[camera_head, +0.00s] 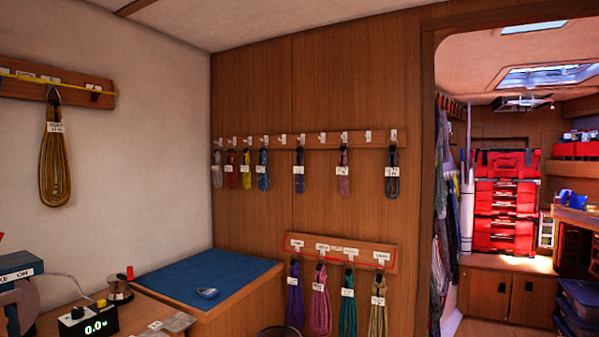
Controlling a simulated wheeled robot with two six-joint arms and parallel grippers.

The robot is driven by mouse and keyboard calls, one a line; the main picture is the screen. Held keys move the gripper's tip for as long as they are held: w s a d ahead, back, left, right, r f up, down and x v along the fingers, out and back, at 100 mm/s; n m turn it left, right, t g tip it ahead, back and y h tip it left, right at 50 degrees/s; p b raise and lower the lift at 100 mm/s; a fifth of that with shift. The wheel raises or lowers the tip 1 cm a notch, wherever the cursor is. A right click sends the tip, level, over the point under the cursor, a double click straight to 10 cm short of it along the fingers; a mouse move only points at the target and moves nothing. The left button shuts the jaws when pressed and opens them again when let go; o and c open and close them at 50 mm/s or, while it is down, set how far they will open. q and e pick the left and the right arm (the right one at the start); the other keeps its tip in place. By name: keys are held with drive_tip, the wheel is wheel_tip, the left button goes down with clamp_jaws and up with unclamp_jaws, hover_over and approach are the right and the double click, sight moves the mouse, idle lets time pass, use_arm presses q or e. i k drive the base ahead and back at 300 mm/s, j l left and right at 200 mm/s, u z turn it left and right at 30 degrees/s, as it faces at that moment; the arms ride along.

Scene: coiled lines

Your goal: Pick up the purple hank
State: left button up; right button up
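A purple hank (295,302) with a white tag hangs at the left end of the lower wooden hook rail (340,252). A pink-mauve hank (320,308), a green hank (348,310) and a tan hank (378,310) hang to its right, each apart from the other. Neither of my grippers is in view.
A blue-topped bench (205,277) with a small grey object (207,292) stands left of the lower rail. A display box (89,320) is on the desk at lower left. A yellow-brown hank (54,165) hangs on the left wall. A doorway with red cases (505,205) opens right.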

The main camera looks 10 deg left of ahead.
sight(298, 170)
drive_tip(key=i+l+u, duration=0.1)
drive_tip(key=i+l, duration=0.15)
drive_tip(key=i+l+u, duration=0.1)
drive_tip(key=l, duration=0.3)
drive_tip(key=i+l+u, duration=0.1)
drive_tip(key=i+l, duration=0.2)
drive_tip(key=i+l+u, duration=0.1)
drive_tip(key=l, duration=0.3)
drive_tip(key=i+l+u, duration=0.15)
drive_tip(key=i+l, duration=0.15)
drive_tip(key=i+l+u, duration=0.1)
drive_tip(key=l, duration=0.35)
drive_tip(key=i+l+u, duration=0.1)
drive_tip(key=l, duration=0.35)
drive_tip(key=i, duration=0.1)
